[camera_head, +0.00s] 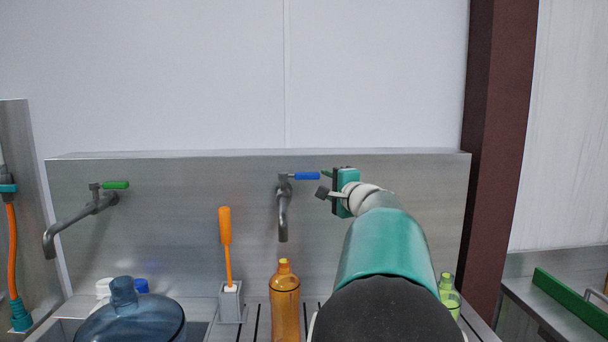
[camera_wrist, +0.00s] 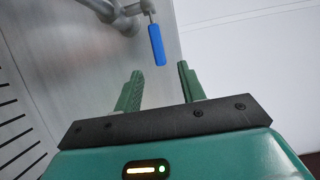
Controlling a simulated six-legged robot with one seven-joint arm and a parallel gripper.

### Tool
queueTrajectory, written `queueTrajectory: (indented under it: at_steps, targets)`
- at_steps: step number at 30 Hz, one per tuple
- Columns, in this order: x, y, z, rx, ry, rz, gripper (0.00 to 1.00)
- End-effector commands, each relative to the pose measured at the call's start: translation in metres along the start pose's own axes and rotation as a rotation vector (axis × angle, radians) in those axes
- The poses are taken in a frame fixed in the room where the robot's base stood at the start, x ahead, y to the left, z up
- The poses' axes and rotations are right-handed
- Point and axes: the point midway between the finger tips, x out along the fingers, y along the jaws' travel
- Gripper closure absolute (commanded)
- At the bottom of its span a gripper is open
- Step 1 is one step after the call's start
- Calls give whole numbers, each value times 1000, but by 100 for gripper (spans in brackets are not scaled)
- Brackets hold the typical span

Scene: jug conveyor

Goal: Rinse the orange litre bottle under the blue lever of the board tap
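The orange bottle (camera_head: 285,310) stands upright below the spout of the board tap (camera_head: 282,215), apart from it, and its lower end is cut off by the frame edge. The tap's blue lever (camera_head: 307,176) points right. No water shows at the spout. My gripper (camera_head: 323,182) is just right of the lever at about its height. In the wrist view my gripper (camera_wrist: 158,84) has its two green fingers apart with nothing between them. The blue lever (camera_wrist: 157,45) lies just beyond the fingertips, roughly in line with the gap.
A second tap with a green lever (camera_head: 115,185) is at left. An orange-handled brush (camera_head: 225,228) stands in a grey holder (camera_head: 231,300) left of the bottle. A big blue jug (camera_head: 130,320) sits at lower left. A yellow-green bottle (camera_head: 448,295) is right of my arm. The steel splashback (camera_head: 400,172) stands behind.

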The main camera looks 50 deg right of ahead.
Motion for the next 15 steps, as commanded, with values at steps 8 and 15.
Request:
queueTrajectory:
  at_steps: [8, 15]
  targets:
    - [50, 1, 3, 0, -5, 1, 60]
    - [98, 2, 3, 1, -4, 1, 60]
